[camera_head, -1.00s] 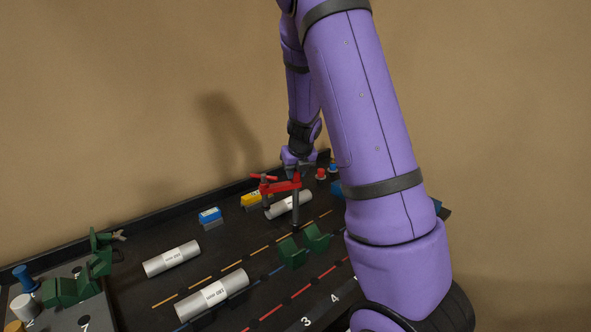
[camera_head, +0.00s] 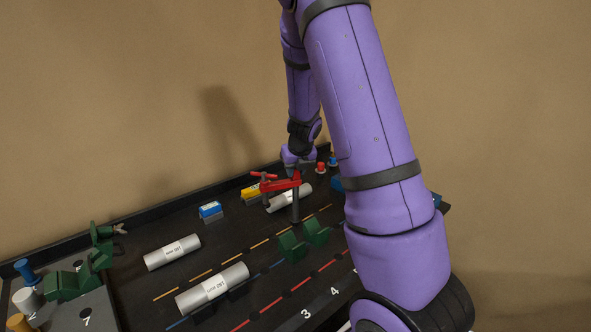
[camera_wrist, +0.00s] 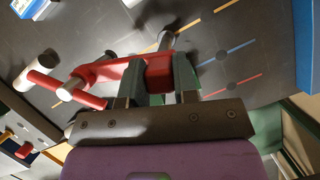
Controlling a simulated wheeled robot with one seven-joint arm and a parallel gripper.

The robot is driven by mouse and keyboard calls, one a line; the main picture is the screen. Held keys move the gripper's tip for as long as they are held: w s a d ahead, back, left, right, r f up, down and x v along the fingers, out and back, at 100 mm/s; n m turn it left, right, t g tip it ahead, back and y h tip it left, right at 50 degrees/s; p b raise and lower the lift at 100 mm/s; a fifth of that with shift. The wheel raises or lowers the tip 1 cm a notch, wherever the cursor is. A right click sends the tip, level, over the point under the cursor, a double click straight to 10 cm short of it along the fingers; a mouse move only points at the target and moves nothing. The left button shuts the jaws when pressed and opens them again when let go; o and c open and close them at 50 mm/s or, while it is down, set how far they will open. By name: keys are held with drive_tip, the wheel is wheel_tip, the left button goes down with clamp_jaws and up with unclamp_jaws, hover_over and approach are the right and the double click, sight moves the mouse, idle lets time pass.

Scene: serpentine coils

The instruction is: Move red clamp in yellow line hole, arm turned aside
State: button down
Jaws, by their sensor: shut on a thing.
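The red clamp (camera_head: 282,186) is upright, with its grey post pointing down at the yellow line (camera_head: 259,245) on the dark board. My gripper (camera_head: 297,170) is shut on its red body from above and behind. In the wrist view the clamp (camera_wrist: 120,72) sits between my fingers (camera_wrist: 158,78), its red handle bar out to the left. The post's far end meets or nearly meets the board on the yellow line (camera_wrist: 220,15). The hole itself is hidden, so I cannot tell whether the tip is inside it.
A silver labelled cylinder (camera_head: 303,196) lies just behind the clamp's post. Green blocks (camera_head: 291,247) stand in front. A yellow block (camera_head: 252,194) and a blue block (camera_head: 210,212) stand to the left. Two more cylinders lie front left. My arm covers the board's right part.

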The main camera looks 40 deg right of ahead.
drive_tip(key=shift+f, duration=0.75)
drive_tip(key=c, duration=0.8)
unclamp_jaws()
drive_tip(key=shift+r, duration=0.1)
drive_tip(key=v, duration=1)
drive_tip(key=shift+r, duration=0.25)
drive_tip(key=shift+s, duration=0.1)
